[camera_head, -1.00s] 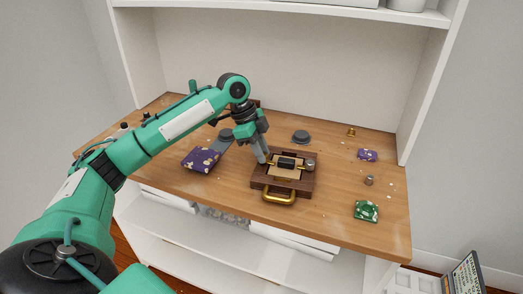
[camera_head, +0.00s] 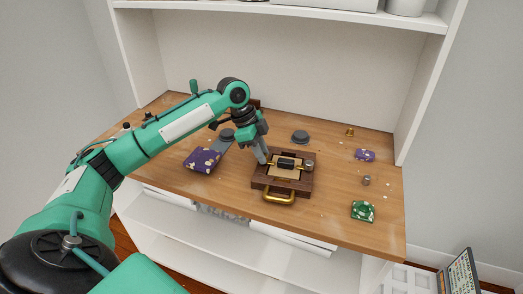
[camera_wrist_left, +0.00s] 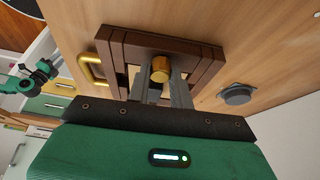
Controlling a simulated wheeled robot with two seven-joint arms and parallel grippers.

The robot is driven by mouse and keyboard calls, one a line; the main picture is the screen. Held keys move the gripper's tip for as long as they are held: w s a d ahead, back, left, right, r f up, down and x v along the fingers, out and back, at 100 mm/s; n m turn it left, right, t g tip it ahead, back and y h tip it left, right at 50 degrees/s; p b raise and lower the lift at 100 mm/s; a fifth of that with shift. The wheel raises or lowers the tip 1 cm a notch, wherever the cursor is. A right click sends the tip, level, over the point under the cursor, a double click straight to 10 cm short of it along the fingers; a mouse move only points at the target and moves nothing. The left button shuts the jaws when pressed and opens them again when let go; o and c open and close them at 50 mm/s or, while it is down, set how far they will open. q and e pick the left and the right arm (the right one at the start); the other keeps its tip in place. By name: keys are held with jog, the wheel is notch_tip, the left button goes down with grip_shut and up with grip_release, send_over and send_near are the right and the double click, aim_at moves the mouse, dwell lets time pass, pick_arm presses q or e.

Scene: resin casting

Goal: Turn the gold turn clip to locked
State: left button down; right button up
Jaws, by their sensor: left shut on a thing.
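The gold turn clip (camera_wrist_left: 160,68) is a knob at the edge of a dark brown wooden mould frame (camera_wrist_left: 115,60), which also lies on the table in the head view (camera_head: 268,195). My left gripper (camera_wrist_left: 162,78) is shut on the clip, with one grey finger on each side of it. In the head view my left gripper (camera_head: 262,160) comes down at the frame's left side and hides the clip. A lock mark is not readable.
A purple patterned block (camera_head: 203,160) lies left of the frame. A dark grey round piece (camera_head: 300,137) is behind it. A green patterned block (camera_head: 363,211), a small grey cylinder (camera_head: 366,181) and a purple piece (camera_head: 365,155) are at the right. Green machinery (camera_wrist_left: 42,72), perhaps my right arm, shows far left.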

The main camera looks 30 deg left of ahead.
pick_arm(q)
jog(key=c, duration=1.2)
grip_release()
jog(key=shift+c, duration=0.2)
jog(key=shift+r, duration=0.15)
jog(key=shift+a+r, duration=0.15)
jog(key=shift+r, duration=0.15)
jog(key=p+v, duration=0.1)
jog(key=v, duration=1.2)
pick_arm(e)
jog(key=f, duration=0.3)
jog(key=shift+s, duration=0.25)
jog(key=shift+w+a+r, duration=0.1)
jog(key=shift+r, duration=0.05)
pick_arm(q)
jog(key=shift+s+f, duration=0.1)
